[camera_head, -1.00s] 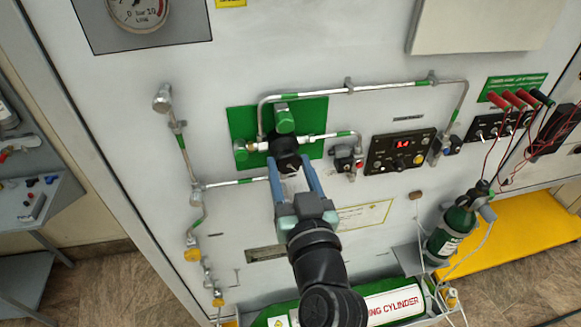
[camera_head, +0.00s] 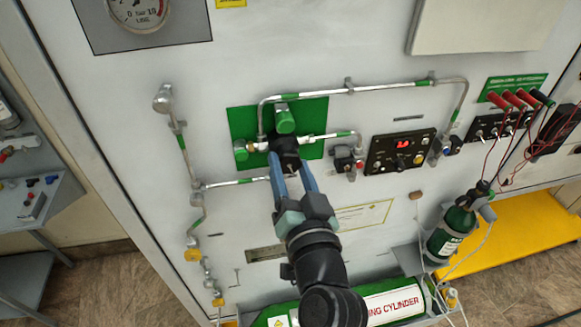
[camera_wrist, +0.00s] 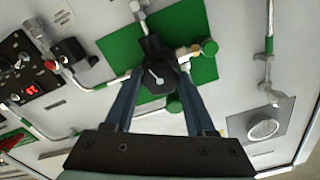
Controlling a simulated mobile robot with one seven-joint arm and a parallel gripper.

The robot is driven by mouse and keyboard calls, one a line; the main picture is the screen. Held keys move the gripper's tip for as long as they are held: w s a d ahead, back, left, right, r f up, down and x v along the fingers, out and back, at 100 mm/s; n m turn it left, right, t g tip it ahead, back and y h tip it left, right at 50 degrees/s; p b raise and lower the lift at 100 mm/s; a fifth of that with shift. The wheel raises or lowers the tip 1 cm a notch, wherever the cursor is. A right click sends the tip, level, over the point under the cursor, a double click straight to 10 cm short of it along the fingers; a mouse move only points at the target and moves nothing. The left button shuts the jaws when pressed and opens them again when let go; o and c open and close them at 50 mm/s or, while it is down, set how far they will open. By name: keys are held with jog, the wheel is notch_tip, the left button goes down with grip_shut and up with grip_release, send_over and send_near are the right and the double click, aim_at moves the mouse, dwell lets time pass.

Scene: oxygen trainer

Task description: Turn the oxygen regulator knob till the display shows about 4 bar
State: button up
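The black regulator knob (camera_head: 286,146) sits on the green square plate (camera_head: 240,122) of the wall panel. In the wrist view the knob (camera_wrist: 159,74) shows a pale pointer mark on its face. My gripper (camera_head: 287,163) has its two blue fingers on opposite sides of the knob; in the wrist view the gripper's fingertips (camera_wrist: 161,80) appear to press its sides. The display (camera_head: 403,144) on the black control box right of the plate glows red, and also shows in the wrist view (camera_wrist: 32,90). Its digits are too small to read surely.
Metal pipes (camera_head: 350,90) run around the plate, close to the gripper. A green valve cap (camera_head: 284,119) is just above the knob. A small green cylinder (camera_head: 453,232) stands at right, and a large cylinder (camera_head: 395,302) lies below my arm.

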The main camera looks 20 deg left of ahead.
jog(key=o, duration=0.5)
jog(key=shift+c, duration=0.2)
jog(key=shift+s, duration=0.1)
jog(key=shift+s+d+f+b, duration=0.15)
jog(key=shift+s+d+b, duration=0.05)
jog(key=shift+d+b, duration=0.1)
jog(key=b+v, duration=0.5)
jog(key=v, duration=0.7)
